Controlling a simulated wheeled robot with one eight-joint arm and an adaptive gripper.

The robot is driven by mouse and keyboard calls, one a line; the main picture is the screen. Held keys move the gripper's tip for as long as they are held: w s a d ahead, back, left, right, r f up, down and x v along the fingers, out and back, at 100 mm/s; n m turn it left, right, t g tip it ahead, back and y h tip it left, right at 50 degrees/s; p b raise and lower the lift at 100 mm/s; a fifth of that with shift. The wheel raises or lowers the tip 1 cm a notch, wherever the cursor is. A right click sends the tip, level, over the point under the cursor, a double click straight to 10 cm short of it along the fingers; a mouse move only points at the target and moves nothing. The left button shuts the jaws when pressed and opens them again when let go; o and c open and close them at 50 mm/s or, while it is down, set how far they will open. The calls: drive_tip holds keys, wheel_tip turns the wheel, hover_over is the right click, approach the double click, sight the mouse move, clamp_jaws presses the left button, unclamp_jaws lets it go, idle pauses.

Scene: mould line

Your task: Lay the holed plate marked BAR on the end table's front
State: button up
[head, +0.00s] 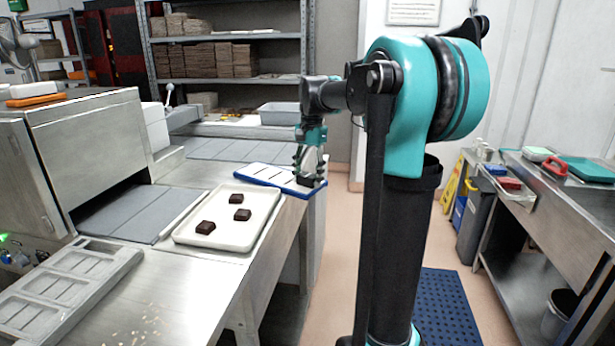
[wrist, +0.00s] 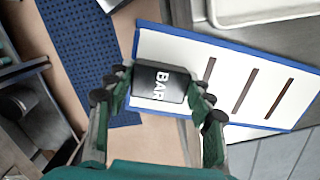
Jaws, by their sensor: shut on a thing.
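The holed plate is white with a blue rim and several dark slots (head: 262,177); it also shows in the wrist view (wrist: 228,75). A black block lettered BAR (wrist: 162,82) sits at one end of it, like a grip. My gripper (head: 309,172) is shut on this block, its fingers on either side of it in the wrist view (wrist: 155,108). The plate is over the right edge of the steel table (head: 210,285), behind the tray. I cannot tell whether it touches the table or is held just above it.
A cream tray (head: 187,235) with three brown pieces stands close in front of the plate. A grey mould (head: 62,290) lies at front left. A grey bin (head: 280,114) stands behind. Floor lies open right of the table, with a blue mat (head: 445,305).

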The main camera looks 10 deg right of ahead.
drive_tip(key=o, duration=1.4)
